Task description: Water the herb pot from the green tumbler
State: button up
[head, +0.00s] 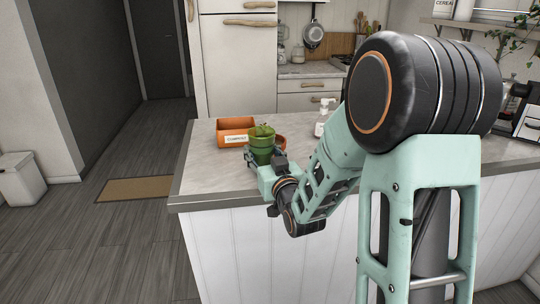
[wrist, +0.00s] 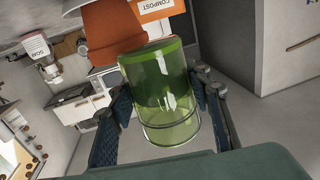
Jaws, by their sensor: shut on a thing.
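My gripper (head: 268,168) is shut on the green tumbler (head: 260,151) above the near left part of the counter. In the wrist view the fingers lie on both sides of the see-through green tumbler (wrist: 165,95). Its darker green part looks like liquid towards the base, and the clearer part is near the rim. The tumbler looks roughly upright in the head view. The pot also shows in the wrist view (wrist: 109,35).
An orange bin labelled compost (head: 226,127) stands behind and left of the tumbler. A white soap bottle (head: 321,122) stands to the right on the counter (head: 196,165). My arm hides much of the counter's right side.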

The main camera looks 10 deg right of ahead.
jog(key=shift+w+a+f+n+g+y+b, duration=0.15)
jog(key=shift+w+a+f+n+y+b, duration=0.35)
jog(key=shift+b, duration=1.2)
jog(key=shift+w+a+f+n+g+y+b, duration=0.2)
jog(key=shift+w+a+f+y+b, duration=0.35)
jog(key=shift+a+f+b, duration=0.8)
jog(key=w+a+f+y+b, duration=0.1)
jog(key=b, duration=0.5)
jog(key=shift+n, duration=0.4)
jog(key=shift+w+a+f+g+y+b, duration=0.25)
jog(key=shift+b, duration=1)
jog(key=shift+r, duration=0.15)
